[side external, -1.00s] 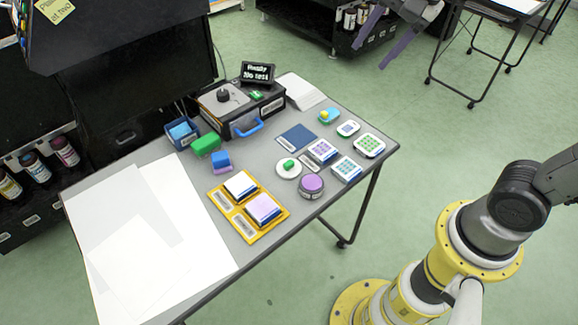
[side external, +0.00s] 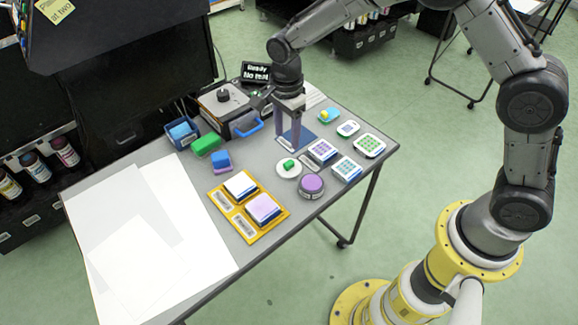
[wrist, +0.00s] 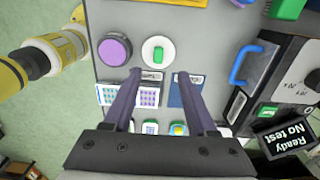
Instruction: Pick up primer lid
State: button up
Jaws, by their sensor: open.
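I cannot read a label marking the primer lid. A round white disc with a green knob (side external: 288,168) looks lid-like and lies on the grey table; it also shows in the wrist view (wrist: 155,50). A purple-topped round container (side external: 311,184) stands close by, at the left in the wrist view (wrist: 114,49). My gripper (side external: 288,147) is open and empty, pointing down beside the dark blue square pad (side external: 309,134). In the wrist view my fingertips (wrist: 159,72) lie just below the disc in the picture, with a small label between them. Their height is unclear.
Several dotted-top blocks (side external: 346,168) stand right of the disc. A yellow tray (side external: 240,228) holds two blocks. A black-and-grey device with a blue handle (side external: 247,129) is behind, with a "Ready / No test" display (side external: 258,73). White sheets (side external: 150,240) cover the table's left.

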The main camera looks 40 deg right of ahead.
send_over(289, 163)
jog(key=f, duration=0.4)
jog(key=shift+w+a+f, duration=0.1)
jog(key=shift+w+f, duration=0.1)
jog(key=shift+s+f, duration=0.15)
jog(key=shift+f, duration=2.5)
grip_shut()
